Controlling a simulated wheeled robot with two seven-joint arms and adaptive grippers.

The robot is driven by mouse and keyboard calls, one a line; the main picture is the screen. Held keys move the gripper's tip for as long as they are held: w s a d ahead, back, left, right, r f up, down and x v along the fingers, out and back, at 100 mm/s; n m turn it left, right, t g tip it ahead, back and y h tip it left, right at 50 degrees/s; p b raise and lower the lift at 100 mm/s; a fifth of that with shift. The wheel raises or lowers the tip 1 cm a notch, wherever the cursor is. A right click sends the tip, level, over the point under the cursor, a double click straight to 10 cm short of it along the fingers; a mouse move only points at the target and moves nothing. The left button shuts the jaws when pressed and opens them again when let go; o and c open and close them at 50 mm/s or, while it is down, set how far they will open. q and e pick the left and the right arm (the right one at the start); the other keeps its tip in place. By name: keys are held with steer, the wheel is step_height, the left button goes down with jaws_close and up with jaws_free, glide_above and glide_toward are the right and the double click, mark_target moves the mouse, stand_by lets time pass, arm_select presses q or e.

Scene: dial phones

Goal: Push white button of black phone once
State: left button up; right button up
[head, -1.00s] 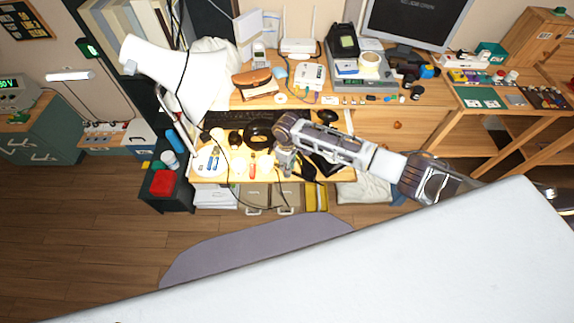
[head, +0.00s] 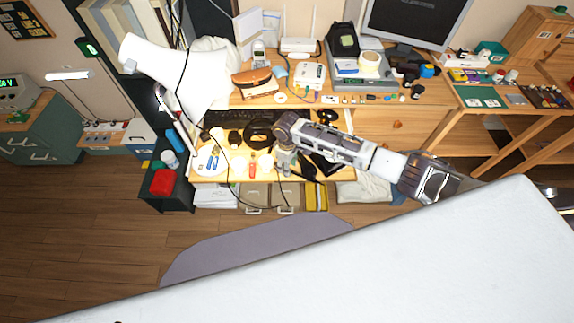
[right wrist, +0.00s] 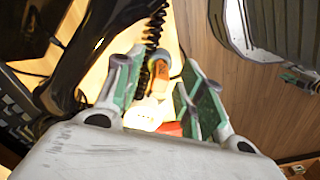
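A glossy black body (right wrist: 95,45), which looks like part of the black phone, fills the upper left of the right wrist view. A black coiled cord (right wrist: 154,30) hangs beside it. No white button can be made out; much of the phone is out of frame or hidden. In the head view a black rounded object (head: 258,131) lies on the desk beside my arm; I cannot tell whether it is the phone. My right gripper (head: 285,168) points down over the lit desk front. Its fingers (right wrist: 155,72) are apart, with nothing held between them. My left gripper is out of view.
An orange-labelled item (right wrist: 159,78) lies beyond my right fingers. A white lamp (head: 185,75) stands left of the work area. A keyboard (head: 225,118), a white router (head: 300,46) and a monitor (head: 415,20) are behind. A red box (head: 162,182) sits lower left.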

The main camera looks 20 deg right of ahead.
step_height(320, 180, up, 12)
stand_by(0.7)
steer(key=shift+f, duration=0.15)
stand_by(0.8)
